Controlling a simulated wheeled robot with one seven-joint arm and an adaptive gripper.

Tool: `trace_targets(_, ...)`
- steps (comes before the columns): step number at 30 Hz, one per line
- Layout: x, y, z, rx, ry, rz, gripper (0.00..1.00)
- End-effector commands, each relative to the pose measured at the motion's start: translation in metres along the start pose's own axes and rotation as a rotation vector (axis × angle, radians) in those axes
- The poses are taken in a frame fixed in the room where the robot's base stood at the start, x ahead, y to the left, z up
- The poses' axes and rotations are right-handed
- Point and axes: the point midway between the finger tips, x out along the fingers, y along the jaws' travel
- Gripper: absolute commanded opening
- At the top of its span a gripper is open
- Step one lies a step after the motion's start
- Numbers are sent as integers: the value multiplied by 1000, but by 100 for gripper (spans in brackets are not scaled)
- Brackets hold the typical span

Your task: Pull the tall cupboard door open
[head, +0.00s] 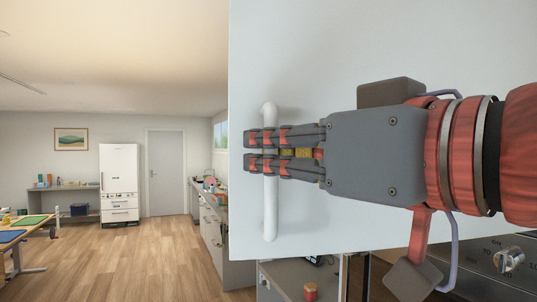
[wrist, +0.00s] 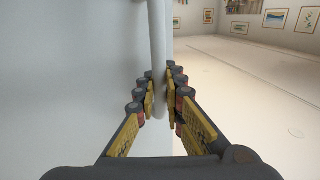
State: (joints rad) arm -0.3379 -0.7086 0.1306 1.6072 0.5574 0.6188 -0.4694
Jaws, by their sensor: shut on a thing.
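The tall cupboard door (head: 350,50) is a large pale panel filling the right half of the head view. Its white vertical bar handle (head: 270,215) stands near the door's left edge. My gripper (head: 268,151) comes in from the right, with its fingers shut on the handle about midway along it. In the wrist view the handle (wrist: 158,50) runs down between the yellow finger pads, and the door (wrist: 70,70) fills the left side. How far the door stands open I cannot tell.
A counter (head: 213,228) runs back left of the door. Below the door are a grey surface (head: 285,275) with a red object (head: 310,291) and a panel with a knob (head: 508,260).

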Motion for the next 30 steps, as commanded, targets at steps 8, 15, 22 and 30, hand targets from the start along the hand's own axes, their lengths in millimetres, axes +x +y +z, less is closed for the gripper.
trace_targets(8, -82, -28, -5, -4, 17, -3, 0)
trace_targets(15, -131, -38, -4, -4, 14, -2, 0)
trace_targets(22, -150, -39, -3, 0, 12, 1, 0)
trace_targets(30, -152, -39, -2, 1, 8, 3, 0)
